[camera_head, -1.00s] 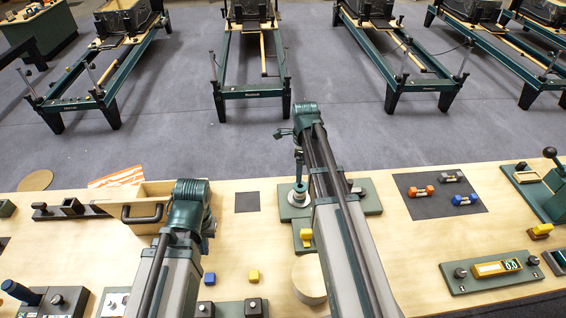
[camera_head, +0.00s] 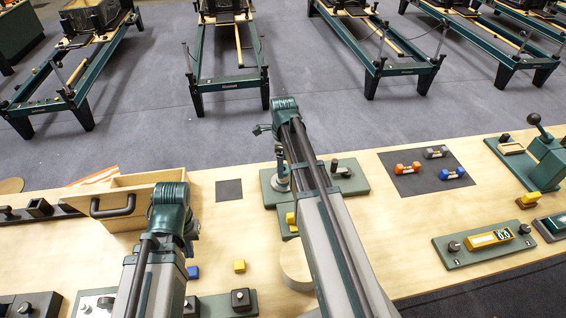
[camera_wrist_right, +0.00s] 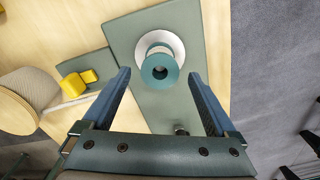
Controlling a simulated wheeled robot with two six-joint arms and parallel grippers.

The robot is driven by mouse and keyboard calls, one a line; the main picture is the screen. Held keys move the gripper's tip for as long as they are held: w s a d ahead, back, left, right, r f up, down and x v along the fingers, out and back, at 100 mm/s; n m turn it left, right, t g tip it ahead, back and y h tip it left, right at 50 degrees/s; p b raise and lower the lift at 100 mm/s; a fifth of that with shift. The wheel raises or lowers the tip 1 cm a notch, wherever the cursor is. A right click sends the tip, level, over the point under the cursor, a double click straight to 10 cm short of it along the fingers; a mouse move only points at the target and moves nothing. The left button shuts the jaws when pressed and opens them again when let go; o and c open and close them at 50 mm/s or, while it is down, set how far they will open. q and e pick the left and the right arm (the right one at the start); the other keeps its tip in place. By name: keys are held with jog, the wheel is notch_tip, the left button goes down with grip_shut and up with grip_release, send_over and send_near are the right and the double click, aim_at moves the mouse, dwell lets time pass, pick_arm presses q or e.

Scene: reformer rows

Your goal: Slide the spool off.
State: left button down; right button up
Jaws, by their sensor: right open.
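In the head view the spool (camera_head: 282,176) is partly hidden by my right arm. My right gripper (camera_wrist_right: 159,75) is open and empty, with one blue finger on each side of the spool's line. I cannot tell how far above the spool the fingertips are. My left gripper (camera_head: 188,243) is mostly hidden behind its own wrist, over the table left of the plate.
A yellow block (camera_wrist_right: 77,84) and a pale round cylinder (camera_wrist_right: 28,100) sit left of the plate. A wooden box (camera_head: 125,196) with a dark handle stands near my left wrist. Dumbbells (camera_head: 407,168) lie on a dark mat at right.

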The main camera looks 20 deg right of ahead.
pick_arm(q)
notch_tip(320, 180, down, 7)
jog(key=b, duration=0.5)
jog(key=shift+r+b, duration=0.1)
jog(key=shift+b, duration=0.25)
pick_arm(e)
notch_tip(320, 180, down, 7)
jog(key=shift+r, duration=0.15)
pick_arm(q)
jog(key=shift+r, duration=0.1)
pick_arm(e)
jog(key=c, duration=1.5)
pick_arm(q)
jog(key=shift+r, duration=0.1)
pick_arm(e)
jog(key=shift+r, duration=0.15)
grip_shut()
